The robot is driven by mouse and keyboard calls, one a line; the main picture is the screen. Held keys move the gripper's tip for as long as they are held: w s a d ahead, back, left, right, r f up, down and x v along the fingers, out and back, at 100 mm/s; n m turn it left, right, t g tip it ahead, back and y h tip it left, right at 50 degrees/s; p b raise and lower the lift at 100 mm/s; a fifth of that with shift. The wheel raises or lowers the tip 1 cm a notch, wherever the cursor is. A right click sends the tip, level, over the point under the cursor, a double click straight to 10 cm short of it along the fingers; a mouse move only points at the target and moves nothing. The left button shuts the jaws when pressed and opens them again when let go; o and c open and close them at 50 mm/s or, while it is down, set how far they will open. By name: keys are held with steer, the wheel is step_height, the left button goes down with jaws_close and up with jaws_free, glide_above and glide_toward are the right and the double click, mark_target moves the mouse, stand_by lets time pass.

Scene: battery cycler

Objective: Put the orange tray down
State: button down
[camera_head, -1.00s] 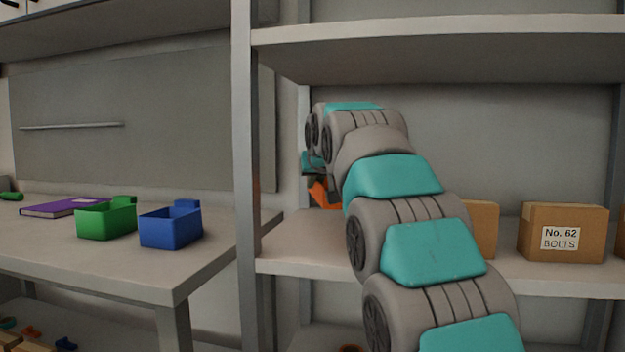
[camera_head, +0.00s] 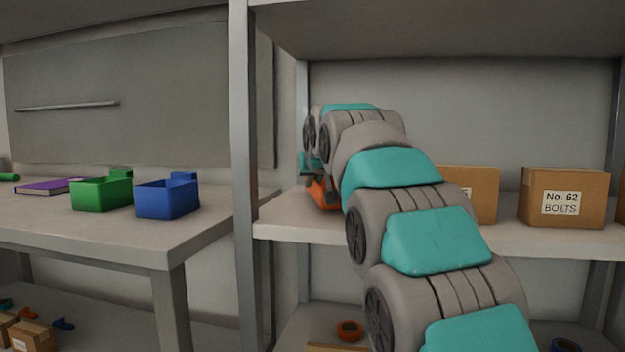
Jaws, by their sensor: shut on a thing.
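The orange tray (camera_head: 325,196) shows as a small orange patch low behind my arm, at the left end of the middle shelf (camera_head: 300,225). Most of it is hidden by my arm and gripper. My gripper (camera_head: 312,176) is shut on the orange tray, just above the shelf surface. Its fingertips are mostly hidden behind my wrist. I cannot tell whether the tray's underside touches the shelf.
A cardboard box labelled No. 62 BOLTS (camera_head: 563,198) and another box (camera_head: 475,195) stand right on the shelf. A grey post (camera_head: 245,170) is left. A green tray (camera_head: 101,193) and a blue tray (camera_head: 167,199) sit on the left table.

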steer(key=shift+f, duration=0.5)
stand_by(0.5)
steer(key=c, duration=0.9)
jaws_free()
steer(key=shift+c, duration=0.2)
steer(key=shift+s, duration=0.1)
